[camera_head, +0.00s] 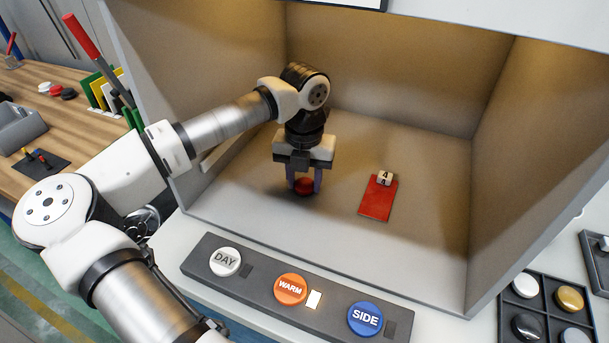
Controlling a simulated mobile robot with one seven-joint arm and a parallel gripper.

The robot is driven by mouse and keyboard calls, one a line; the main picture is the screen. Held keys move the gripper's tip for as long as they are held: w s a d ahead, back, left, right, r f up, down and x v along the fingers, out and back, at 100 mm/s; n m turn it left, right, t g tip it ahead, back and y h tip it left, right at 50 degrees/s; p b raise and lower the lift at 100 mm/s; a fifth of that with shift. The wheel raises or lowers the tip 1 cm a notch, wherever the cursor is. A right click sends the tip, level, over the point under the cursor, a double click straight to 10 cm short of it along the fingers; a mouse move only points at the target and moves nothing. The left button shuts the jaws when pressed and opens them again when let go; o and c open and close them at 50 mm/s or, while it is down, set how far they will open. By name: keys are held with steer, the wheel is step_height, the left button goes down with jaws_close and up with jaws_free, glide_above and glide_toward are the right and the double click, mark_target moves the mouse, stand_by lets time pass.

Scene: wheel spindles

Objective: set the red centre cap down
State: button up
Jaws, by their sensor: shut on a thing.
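The red centre cap (305,186) is a small round red piece inside the grey light booth, left of the middle of its floor. My gripper (304,182) points down over it, with its fingers on either side, shut on the cap. The cap is at or very close to the booth floor (330,225); I cannot tell whether it touches. To its right a red flat card (377,199) lies on the floor, with a small white block marked 4 (385,178) at its far end.
The booth's walls (225,110) enclose my gripper on the left, back and right. In front is a panel with DAY (225,262), WARM (290,289) and SIDE (365,318) buttons. A divided tray of caps (545,308) stands at lower right. Booth floor right of the card is clear.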

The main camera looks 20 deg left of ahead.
mark_target(304, 182)
steer(key=shift+f+b, duration=0.2)
steer(key=shift+b, duration=0.1)
steer(key=o, duration=1)
steer(key=shift+r, duration=0.1)
steer(key=shift+c, duration=0.2)
steer(key=shift+r, duration=0.1)
steer(key=shift+r+p, duration=0.2)
steer(key=shift+p, duration=0.2)
step_height(304, 182, up, 12)
steer(key=b, duration=0.2)
steer(key=shift+f+b, duration=0.15)
steer(key=shift+b, duration=0.2)
